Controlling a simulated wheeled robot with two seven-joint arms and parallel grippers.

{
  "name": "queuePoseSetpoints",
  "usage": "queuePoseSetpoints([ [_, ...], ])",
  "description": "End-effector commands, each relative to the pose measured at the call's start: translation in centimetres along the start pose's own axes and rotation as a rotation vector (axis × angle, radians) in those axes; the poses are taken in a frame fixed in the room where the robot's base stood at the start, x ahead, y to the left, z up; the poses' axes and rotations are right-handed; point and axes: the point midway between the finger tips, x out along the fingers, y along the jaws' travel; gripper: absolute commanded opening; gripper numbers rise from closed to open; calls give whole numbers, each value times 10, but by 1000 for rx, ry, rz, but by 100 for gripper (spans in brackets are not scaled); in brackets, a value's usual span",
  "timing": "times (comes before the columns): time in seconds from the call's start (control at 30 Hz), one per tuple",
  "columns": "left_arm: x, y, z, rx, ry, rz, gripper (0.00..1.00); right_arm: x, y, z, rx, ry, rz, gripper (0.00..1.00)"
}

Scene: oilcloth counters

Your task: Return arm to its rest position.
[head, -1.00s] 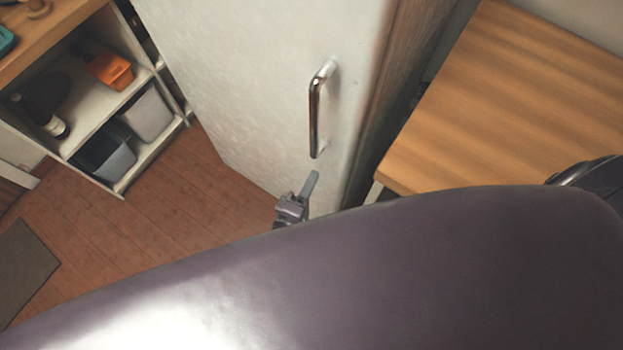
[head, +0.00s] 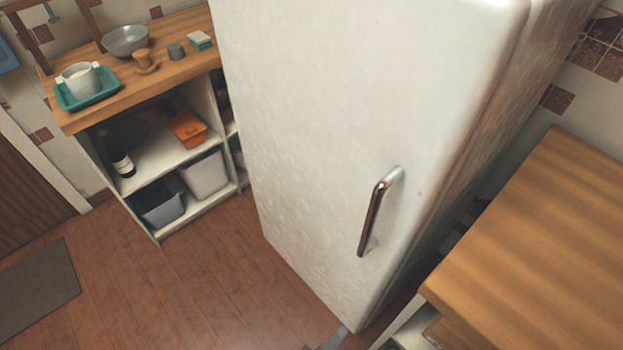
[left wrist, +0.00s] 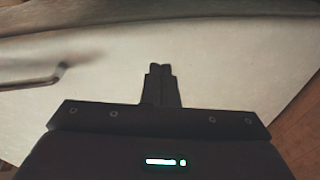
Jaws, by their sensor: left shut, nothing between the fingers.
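My left gripper (head: 332,341) barely shows at the bottom edge of the head view, below the fridge handle (head: 376,212). In the left wrist view its two dark fingers (left wrist: 161,70) are together with nothing between them. They are in front of the pale fridge door (left wrist: 110,60). The handle shows blurred at the left of that view (left wrist: 35,82), apart from the fingers. My right gripper is in neither current view, and most of my left arm is out of the head view.
The white fridge (head: 310,130) stands shut in the middle. A shelf unit (head: 150,235) with bins is at the left, its wooden top (head: 110,105) holding a bowl and a teal tray. A wooden counter (head: 540,250) is close at the right. The floor (head: 200,290) is open at lower left.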

Motion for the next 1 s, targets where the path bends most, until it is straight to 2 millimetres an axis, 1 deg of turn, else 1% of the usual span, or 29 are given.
queuePoseSetpoints([
  [0.03,-6,-33,-2,68,-16,-87,0,0,0,0,0,-1,0,90],
  [0.07,-11,-53,-3,114,-29,-144,0,0,0,0,0,-1,0,90],
  [0.1,-20,-82,-6,180,-52,-225,0,0,0,1,0,-1,0,90],
  [0.17,-36,-126,-11,280,-93,-351,0,0,0,1,0,-2,0,90],
  [0.2,-50,-154,-14,344,-127,-434,0,0,0,1,0,-2,0,90],
  [0.27,-73,-194,-21,433,-184,-556,0,0,0,1,0,-2,0,90],
  [0.3,-90,-218,-27,490,-225,-635,0,0,0,1,0,-2,0,90],
  [0.37,-120,-253,-35,568,-298,-752,0,0,0,1,-1,-2,0,90],
  [0.4,-140,-273,-40,613,-350,-827,0,0,0,1,-1,-2,0,90],
  [0.47,-171,-299,-48,672,-429,-928,0,0,0,1,-1,-2,0,90],
  [0.5,-190,-313,-52,702,-481,-987,0,0,0,1,-1,-2,0,90],
  [0.6,-231,-337,-62,756,-595,-1103,0,0,0,1,-1,-2,0,90],
  [0.7,-258,-350,-66,782,-675,-1172,0,0,0,1,-1,-2,0,90],
  [0.8,-271,-354,-69,792,-713,-1202,0,0,0,2,-1,-2,0,90],
  [1.0,-271,-354,-69,792,-713,-1202,0,0,0,2,-1,-2,0,90],
])
